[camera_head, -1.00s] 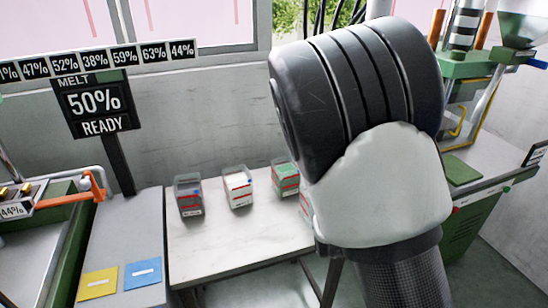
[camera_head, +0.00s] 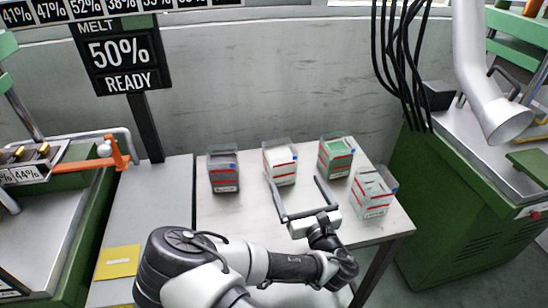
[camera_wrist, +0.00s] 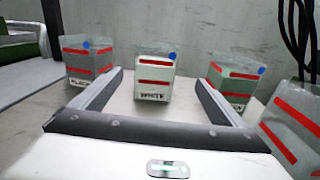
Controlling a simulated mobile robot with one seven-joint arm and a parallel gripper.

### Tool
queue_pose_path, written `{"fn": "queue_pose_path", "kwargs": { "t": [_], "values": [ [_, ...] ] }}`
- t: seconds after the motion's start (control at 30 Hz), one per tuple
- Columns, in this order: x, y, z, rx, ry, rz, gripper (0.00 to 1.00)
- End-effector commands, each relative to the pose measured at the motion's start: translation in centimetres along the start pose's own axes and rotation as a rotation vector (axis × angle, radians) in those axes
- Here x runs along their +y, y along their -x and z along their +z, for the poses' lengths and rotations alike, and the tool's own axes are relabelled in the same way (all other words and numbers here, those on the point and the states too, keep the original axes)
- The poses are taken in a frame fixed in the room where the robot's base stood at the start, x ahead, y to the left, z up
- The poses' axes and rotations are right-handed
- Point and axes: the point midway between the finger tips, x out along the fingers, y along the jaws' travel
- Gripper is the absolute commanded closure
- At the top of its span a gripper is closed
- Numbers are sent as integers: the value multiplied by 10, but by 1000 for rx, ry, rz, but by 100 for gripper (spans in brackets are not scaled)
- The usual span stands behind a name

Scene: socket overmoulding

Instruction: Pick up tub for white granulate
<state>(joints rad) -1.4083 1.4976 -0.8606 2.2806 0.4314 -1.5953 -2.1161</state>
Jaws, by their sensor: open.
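The tub for white granulate (camera_head: 281,163) stands on the white table, second from the left in the row of tubs. It is clear with red stripes and white contents. In the wrist view the white tub (camera_wrist: 154,75), with a label that seems to read WHITE, stands upright ahead between the fingers. My gripper (camera_head: 296,200) is open and empty, just in front of the white tub and apart from it. In the wrist view my gripper (camera_wrist: 160,85) has its two fingers spread wide, pointing towards the tub.
A dark tub (camera_head: 223,170) stands left of the white one; a green tub (camera_head: 336,156) and a pale grey tub (camera_head: 373,194) stand to its right. The table (camera_head: 235,220) is bare at the front left. A green machine cabinet (camera_head: 440,210) stands right; a wall is behind.

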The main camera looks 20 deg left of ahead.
Motion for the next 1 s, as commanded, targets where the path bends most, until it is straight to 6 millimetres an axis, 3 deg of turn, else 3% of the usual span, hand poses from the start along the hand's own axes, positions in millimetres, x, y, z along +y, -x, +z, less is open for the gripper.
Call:
{"fn": "queue_pose_path", "kwargs": {
  "t": [0.13,0.23,0.7,1.0],
  "values": [
    [6,-4,0,-6,26,24,6],
    [7,-17,0,-8,28,26,6],
    [8,-111,0,-7,26,24,6],
    [9,-135,2,-7,25,23,6]
  ]
}}
